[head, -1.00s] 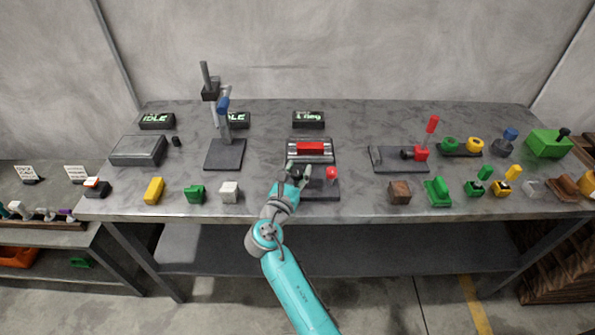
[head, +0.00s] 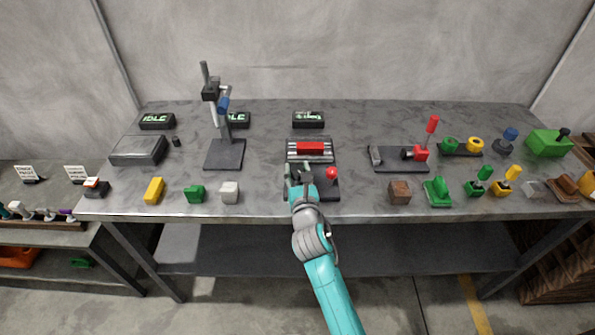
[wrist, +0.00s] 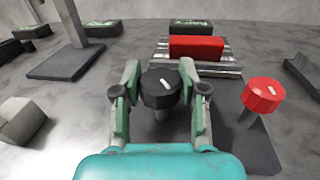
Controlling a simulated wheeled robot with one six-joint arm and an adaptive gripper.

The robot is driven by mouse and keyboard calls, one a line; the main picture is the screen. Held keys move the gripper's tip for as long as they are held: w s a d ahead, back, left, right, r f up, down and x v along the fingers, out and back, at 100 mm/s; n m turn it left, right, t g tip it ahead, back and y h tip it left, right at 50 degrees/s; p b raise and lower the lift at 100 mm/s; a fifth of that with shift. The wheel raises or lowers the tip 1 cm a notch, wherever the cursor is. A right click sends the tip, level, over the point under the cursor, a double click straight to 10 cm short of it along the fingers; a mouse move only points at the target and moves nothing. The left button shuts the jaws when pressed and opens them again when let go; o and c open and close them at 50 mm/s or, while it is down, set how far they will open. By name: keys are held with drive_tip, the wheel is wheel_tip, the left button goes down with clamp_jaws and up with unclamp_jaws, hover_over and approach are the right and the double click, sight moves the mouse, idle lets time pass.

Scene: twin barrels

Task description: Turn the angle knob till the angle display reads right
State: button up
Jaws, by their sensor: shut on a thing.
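My gripper (wrist: 160,90) is shut on a black knob (wrist: 158,88) with a white pointer mark, one finger on each side of it. In the head view my gripper (head: 299,175) covers most of that knob. A red knob (wrist: 264,95) with a white mark stands to the right on the same dark base (head: 322,192); it also shows in the head view (head: 331,173). Behind them is a red block (head: 310,147) on a railed fixture. The display (head: 308,119) behind the fixture shows green text, too small to read surely.
Two displays reading IDLE (head: 157,120) stand at the back left, near a post stand (head: 224,153). Yellow, green and white blocks (head: 229,192) lie to the left. A brown cube (head: 400,192) and a red-handled fixture (head: 421,153) stand to the right.

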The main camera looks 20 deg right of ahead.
drive_tip(key=shift+n+y, duration=0.4)
drive_tip(key=shift+y, duration=0.3)
drive_tip(key=o, duration=1.2)
drive_tip(key=shift+c, duration=0.2)
drive_tip(key=s+a, duration=0.1)
drive_tip(key=s, duration=1.1)
drive_tip(key=shift+a, duration=0.15)
drive_tip(key=shift+w, duration=0.1)
